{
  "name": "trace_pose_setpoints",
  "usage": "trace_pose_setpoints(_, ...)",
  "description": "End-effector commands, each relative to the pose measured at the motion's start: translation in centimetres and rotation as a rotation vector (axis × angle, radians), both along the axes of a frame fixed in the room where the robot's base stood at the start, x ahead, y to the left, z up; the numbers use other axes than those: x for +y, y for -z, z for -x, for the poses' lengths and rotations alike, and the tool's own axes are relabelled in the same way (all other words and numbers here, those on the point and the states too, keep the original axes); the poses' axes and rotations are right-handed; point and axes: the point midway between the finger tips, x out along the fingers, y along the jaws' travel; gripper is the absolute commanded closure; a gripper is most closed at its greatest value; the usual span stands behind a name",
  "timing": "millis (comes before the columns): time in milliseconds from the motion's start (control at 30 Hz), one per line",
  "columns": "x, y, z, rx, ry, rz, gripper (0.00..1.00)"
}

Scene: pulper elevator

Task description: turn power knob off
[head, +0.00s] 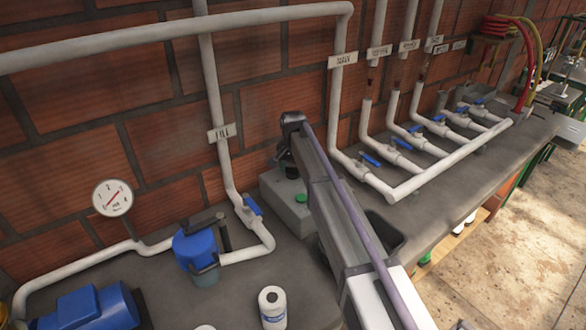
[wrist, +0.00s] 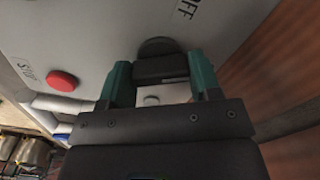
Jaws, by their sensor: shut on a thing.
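The black power knob (wrist: 160,68) sits on the face of a light grey control box (wrist: 95,30) in the wrist view. My gripper (wrist: 160,78) has its two teal fingers on either side of the knob's bar and is shut on it. An OFF label (wrist: 186,8) is on the panel above and right of the knob. I cannot tell whether the knob points to it. In the head view the control box (head: 276,199) stands on the counter by the brick wall. My arm covers part of it and the knob is hidden there.
A red stop button (wrist: 62,80) is left of the knob. A green button (head: 300,198) shows on the box in the head view. White pipes with blue valve handles (head: 370,159) run close on both sides. A white bottle (head: 272,307) stands in front.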

Motion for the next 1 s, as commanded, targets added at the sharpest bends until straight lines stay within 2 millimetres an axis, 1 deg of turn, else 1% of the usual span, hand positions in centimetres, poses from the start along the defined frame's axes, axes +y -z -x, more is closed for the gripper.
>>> trace_pose_setpoints(700, -0.02, 0.02, 0.04, 0.000, -0.675, 0.000, 0.66)
trace_pose_setpoints(1000, -0.02, 0.03, 0.05, 0.000, -0.913, 0.000, 0.66)
